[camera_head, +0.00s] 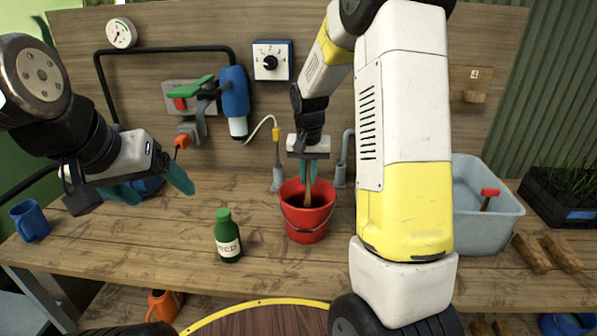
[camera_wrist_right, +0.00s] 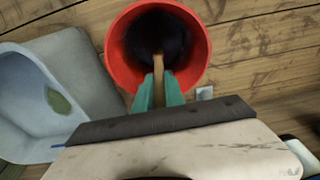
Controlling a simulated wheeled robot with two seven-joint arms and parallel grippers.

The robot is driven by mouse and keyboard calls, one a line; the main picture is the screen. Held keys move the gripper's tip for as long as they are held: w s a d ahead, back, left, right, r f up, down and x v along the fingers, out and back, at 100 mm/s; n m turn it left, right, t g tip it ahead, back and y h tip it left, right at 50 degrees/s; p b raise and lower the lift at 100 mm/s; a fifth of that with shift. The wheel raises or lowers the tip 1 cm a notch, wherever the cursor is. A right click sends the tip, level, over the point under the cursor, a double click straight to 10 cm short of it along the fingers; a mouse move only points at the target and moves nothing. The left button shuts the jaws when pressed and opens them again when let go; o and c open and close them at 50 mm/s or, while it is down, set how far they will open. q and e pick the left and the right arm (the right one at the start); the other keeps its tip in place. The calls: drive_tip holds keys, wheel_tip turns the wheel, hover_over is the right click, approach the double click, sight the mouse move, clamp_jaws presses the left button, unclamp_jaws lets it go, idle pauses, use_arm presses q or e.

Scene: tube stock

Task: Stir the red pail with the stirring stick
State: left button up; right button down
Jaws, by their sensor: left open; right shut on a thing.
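The red pail (camera_head: 305,222) stands upright on the wooden bench, right of the middle. In the right wrist view its red rim (camera_wrist_right: 117,52) surrounds a dark inside. The stirring stick (camera_head: 307,190) is wooden and points down into the pail; its lower end is hidden in the dark inside, and its upper part shows in the right wrist view (camera_wrist_right: 158,68). My right gripper (camera_head: 308,176) is above the pail, its green fingers shut on the stick. My left gripper (camera_head: 155,190) is open and empty above the left part of the bench.
A green bottle (camera_head: 228,238) stands left of the pail. A blue mug (camera_head: 30,220) is at the far left. Bare bench lies between the mug and the bottle.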

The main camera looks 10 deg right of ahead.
drive_tip(key=shift+s+a, duration=0.3)
drive_tip(key=shift+s, duration=0.35)
drive_tip(key=shift+r, duration=0.1)
wheel_tip(320, 180, up, 15)
idle(1.3)
idle(0.7)
wheel_tip(320, 180, up, 5)
drive_tip(key=shift+f, duration=0.1)
idle(0.4)
idle(0.8)
